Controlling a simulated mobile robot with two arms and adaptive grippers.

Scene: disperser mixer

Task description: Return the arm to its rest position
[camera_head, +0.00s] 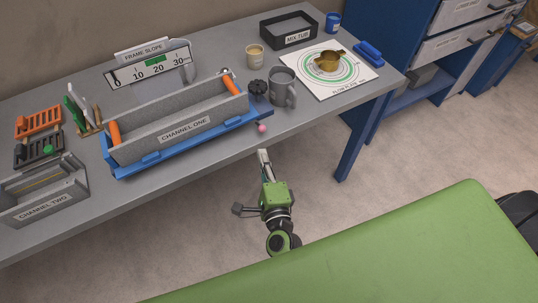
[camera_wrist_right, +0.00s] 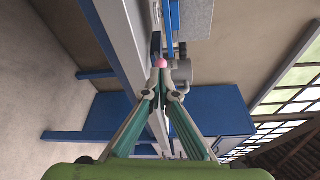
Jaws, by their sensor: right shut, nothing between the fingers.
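My right gripper (camera_head: 264,153) is in front of the grey table's front edge, over the floor, with its fingers pointing at the table. In the right wrist view the fingers (camera_wrist_right: 160,90) meet at the tips with nothing between them. A small pink knob (camera_head: 262,128) at the right end of the blue channel base lies just beyond the fingertips in the head view. The pink knob (camera_wrist_right: 160,63) also shows ahead of the tips in the right wrist view; the gripper appears apart from it. My left gripper is in neither view.
The grey table (camera_head: 225,160) holds the channel one trough (camera_head: 180,117), a grey mug (camera_head: 283,88), a beige cup (camera_head: 254,56) and a white target sheet (camera_head: 350,87) with a brass pot (camera_head: 329,61). A blue cabinet (camera_head: 420,50) stands right. The floor before the table is clear.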

